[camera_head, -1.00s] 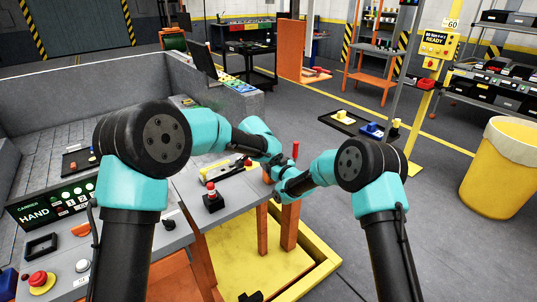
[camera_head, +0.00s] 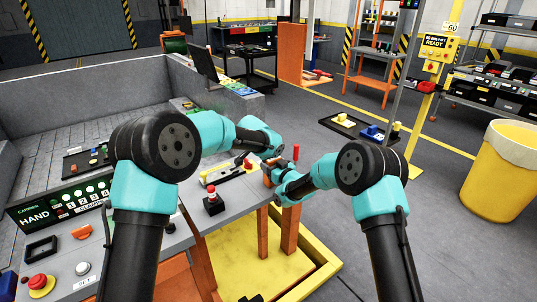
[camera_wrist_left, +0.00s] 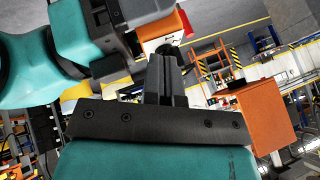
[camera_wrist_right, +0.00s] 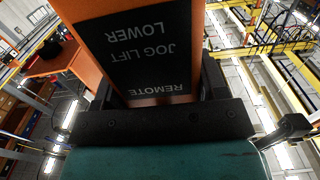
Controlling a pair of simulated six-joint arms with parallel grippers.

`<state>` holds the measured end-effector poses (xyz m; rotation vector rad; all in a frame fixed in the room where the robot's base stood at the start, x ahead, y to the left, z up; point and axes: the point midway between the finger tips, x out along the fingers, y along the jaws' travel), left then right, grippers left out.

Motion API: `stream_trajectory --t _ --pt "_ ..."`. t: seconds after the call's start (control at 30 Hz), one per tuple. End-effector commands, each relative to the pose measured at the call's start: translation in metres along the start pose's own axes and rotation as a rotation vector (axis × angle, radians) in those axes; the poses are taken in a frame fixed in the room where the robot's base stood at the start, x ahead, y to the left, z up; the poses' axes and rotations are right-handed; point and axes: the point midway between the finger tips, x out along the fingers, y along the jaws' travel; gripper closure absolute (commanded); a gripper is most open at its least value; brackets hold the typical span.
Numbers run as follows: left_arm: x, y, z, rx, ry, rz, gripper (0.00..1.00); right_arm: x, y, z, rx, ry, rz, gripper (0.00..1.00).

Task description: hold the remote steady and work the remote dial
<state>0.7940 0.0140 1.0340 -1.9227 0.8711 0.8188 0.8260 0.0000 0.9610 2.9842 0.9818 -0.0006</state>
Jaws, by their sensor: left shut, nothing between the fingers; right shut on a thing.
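The orange remote (camera_wrist_right: 85,50) has a dark label reading REMOTE, JOG LIFT and LOWER. My right gripper (camera_wrist_right: 157,92) is shut on it, with a finger on each side. In the head view the right gripper (camera_head: 270,170) is beside the table's right end, and the remote is mostly hidden there. My left gripper (camera_wrist_left: 168,55) is shut and empty. In the left wrist view its tips are close to the orange-and-white remote (camera_wrist_left: 155,40) and a dark round piece on it, likely the dial (camera_wrist_left: 173,25). I cannot tell whether they touch.
A carrier panel (camera_head: 60,205) stands at the left. A yellow bin (camera_head: 490,180) is at the far right.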

Motion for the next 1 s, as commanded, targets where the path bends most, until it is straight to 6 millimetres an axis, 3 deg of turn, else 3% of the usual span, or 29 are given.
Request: stream_trajectory --t 1.0 --pt "0.006 -0.014 0.006 0.182 0.095 0.097 1.00 0.000 -0.002 0.000 -0.001 0.000 -0.003 0.66"
